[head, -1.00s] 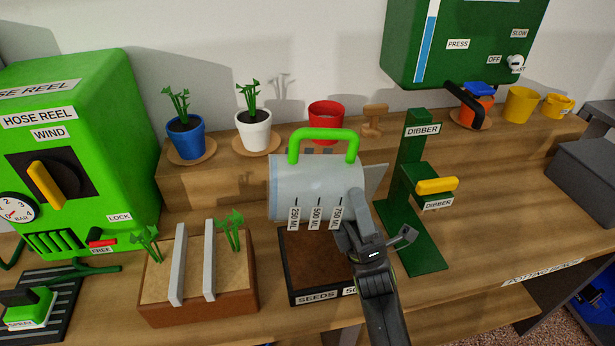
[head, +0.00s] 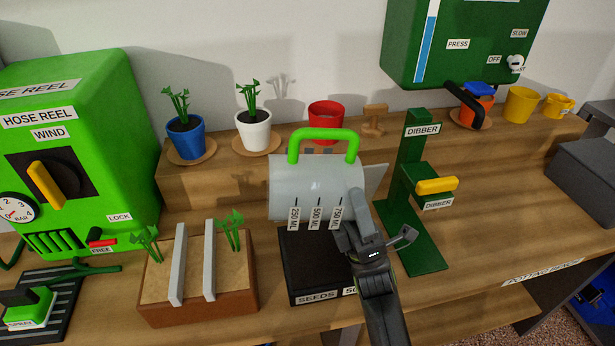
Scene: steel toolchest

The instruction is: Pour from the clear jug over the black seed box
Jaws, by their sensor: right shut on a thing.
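The clear jug (head: 300,180) with a green handle hangs tipped on its side above the black seed box (head: 300,298), its handle at the top and its 250, 500 and 750 ML marks toward me. My right gripper (head: 374,238) is shut on the jug at its lower right side. The seed box stands on the bench below the jug, and the surface inside it looks dark, nearly black. The jug hides the box's back part, and my right gripper and arm hide its right side. No water stream is visible. My left gripper is not in view.
A brown planter (head: 200,305) with seedlings stands left of the box. The green dibber stand (head: 415,235) is close on the right. Behind are a blue pot (head: 186,142), a white pot (head: 254,132) and a red pot (head: 326,120) on a raised shelf.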

